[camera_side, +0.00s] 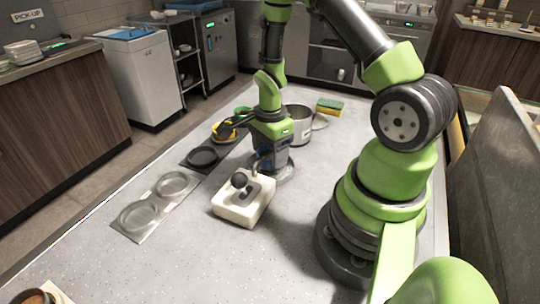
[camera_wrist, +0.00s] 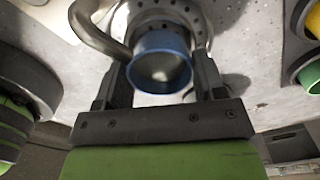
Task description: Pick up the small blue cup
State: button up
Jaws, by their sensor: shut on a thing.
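The small blue cup (camera_wrist: 163,42) sits between the two dark fingers of my gripper (camera_wrist: 159,78) in the wrist view, with its pale round inside facing the camera. My gripper is shut on the cup. A round perforated metal plate (camera_wrist: 198,22) shows just beyond the cup; whether the cup touches it I cannot tell. In the side view my gripper (camera_side: 264,163) points down low over a round metal base (camera_side: 288,173), and the cup is largely hidden there.
A curved metal pipe (camera_wrist: 95,28) runs close left of the cup. A white block with a black-knobbed lever (camera_side: 236,211) stands in front. Grey wells (camera_side: 139,215) and a dark well (camera_side: 202,157) lie left, yellow (camera_side: 222,133) and green cups behind. A pot (camera_side: 298,125) and sponge (camera_side: 330,106) stand behind.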

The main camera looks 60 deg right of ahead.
notch_tip(320, 180, up, 8)
jog(key=shift+r, duration=0.2)
dwell(0.3)
jog(key=shift+r, duration=0.1)
jog(key=s+a+r+m, duration=0.4)
jog(key=a+r+m, duration=0.1)
jog(key=m, duration=0.1)
jog(key=t+y, duration=0.3)
jog(key=t, duration=0.1)
send_over(258, 153)
jog(key=f, duration=0.1)
jog(key=shift+s+d+r+t+y, duration=0.25)
jog(key=shift+t+y, duration=0.75)
jog(key=shift+t, duration=0.65)
jog(key=shift+s+d+r+t+y, duration=0.1)
jog(key=shift+s+t+y, duration=0.2)
jog(key=shift+t+y, duration=1)
jog(key=shift+s+d+r+t+y, duration=0.25)
jog(key=shift+t+y, duration=0.45)
jog(key=shift+t, duration=1.25)
